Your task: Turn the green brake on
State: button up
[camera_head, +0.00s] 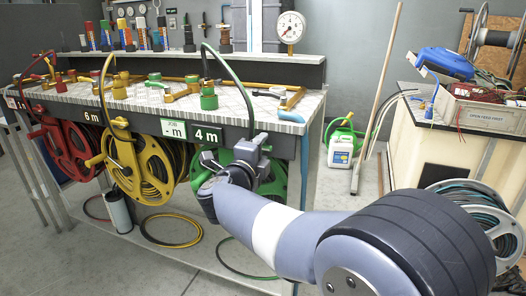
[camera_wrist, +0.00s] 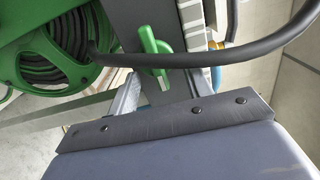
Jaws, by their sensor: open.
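The green hose reel (camera_head: 277,183) hangs under the bench below the "4 m" label (camera_head: 207,136). In the head view my gripper (camera_head: 250,153) is in front of this reel and hides much of it. In the wrist view the green reel (camera_wrist: 40,62) fills the upper left, with dark hose wound on it. A green lever (camera_wrist: 151,46), which looks like the brake, stands on a dark grey post right of the reel. My gripper is open, and nothing shows held in it. I cannot tell from these views whether it touches the lever.
A yellow reel (camera_head: 142,172) and a red reel (camera_head: 72,150) hang to the left. A green hose (camera_head: 236,75) arches above the bench. A dark hose (camera_wrist: 235,54) curves across the wrist view beside the lever. A wooden pole (camera_head: 377,95) leans at the right.

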jog(key=shift+s+d, duration=0.1)
jog(key=shift+d, duration=0.05)
jog(key=p+v, duration=0.2)
jog(key=v, duration=0.8)
jog(key=shift+s+a+p, duration=0.25)
jog(key=shift+p, duration=0.05)
jog(key=shift+w, duration=0.1)
jog(key=b+x, duration=0.1)
jog(key=x, duration=0.6)
jog(key=b+x, duration=0.1)
jog(key=x, duration=0.2)
jog(key=shift+w+d+f+b, duration=0.1)
jog(key=shift+w+d+b, duration=0.1)
jog(key=shift+d+b, duration=0.2)
